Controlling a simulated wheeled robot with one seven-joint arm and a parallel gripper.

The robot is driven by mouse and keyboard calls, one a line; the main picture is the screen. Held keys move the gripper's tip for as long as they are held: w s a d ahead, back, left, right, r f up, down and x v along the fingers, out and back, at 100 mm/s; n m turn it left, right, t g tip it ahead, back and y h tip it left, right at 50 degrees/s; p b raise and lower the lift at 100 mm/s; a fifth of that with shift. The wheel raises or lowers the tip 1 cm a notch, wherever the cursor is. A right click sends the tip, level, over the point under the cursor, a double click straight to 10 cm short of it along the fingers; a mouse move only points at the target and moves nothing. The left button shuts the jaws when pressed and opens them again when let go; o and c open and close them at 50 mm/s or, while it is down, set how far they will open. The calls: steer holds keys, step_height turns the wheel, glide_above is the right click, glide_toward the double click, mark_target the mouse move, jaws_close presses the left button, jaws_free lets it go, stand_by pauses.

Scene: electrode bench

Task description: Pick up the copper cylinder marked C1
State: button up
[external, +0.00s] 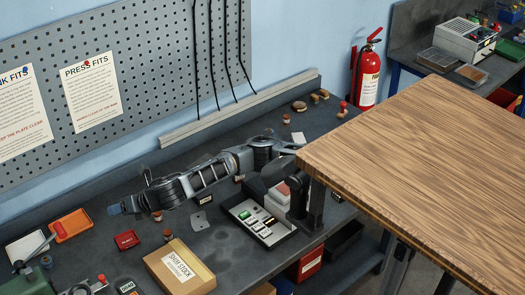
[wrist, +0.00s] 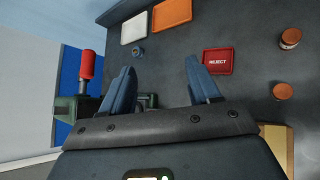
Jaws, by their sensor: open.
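Two small copper-brown cylinders show at the right of the wrist view: one (wrist: 290,37) with a pale band at the upper right, another (wrist: 283,91) below it. Any mark on them is too small to read, so I cannot tell which is C1. In the external view, one small copper piece (external: 167,235) stands right of the red tray, and another (external: 156,215) is close by my arm. My gripper (wrist: 160,66) is open, with nothing between its blue fingers. In the external view my gripper (external: 115,209) is stretched out left above the bench, apart from the cylinders.
A red REJECT tray (wrist: 217,62) lies beyond the right finger. White (external: 26,247) and orange (external: 70,225) trays lie at the bench's left. A SHIM STOCK box (external: 180,268) and a dark keyed panel (external: 258,221) stand on the bench. A red-handled thing (wrist: 91,65) rises left of my fingers.

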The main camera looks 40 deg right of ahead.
steer(key=w+d+f+m+h+b, duration=0.1)
steer(key=w+d+f+h, duration=0.3)
steer(key=d, duration=0.4)
steer(key=w+d+f+m+t+h+b, duration=0.1)
steer(key=w+d+f+m+h+b, duration=0.1)
steer(key=w+d+f+h+b, duration=0.2)
steer(key=w+d+f+m+t+h+b, duration=0.1)
steer(key=w+d+f+h+b, duration=0.2)
steer(key=w+d+f, duration=0.6)
steer(key=shift+w+d+m+h, duration=0.2)
steer(key=shift+w+d, duration=0.15)
steer(key=shift+d, duration=0.45)
steer(key=shift+w+d+m+h, duration=0.1)
steer(key=shift+w+d+h, duration=0.15)
steer(key=shift+d, duration=0.55)
steer(key=shift+f+b+x, duration=0.2)
steer(key=shift+b+x, duration=0.3)
steer(key=shift+x, duration=2.35)
steer(key=shift+a, duration=0.1)
jaws_close()
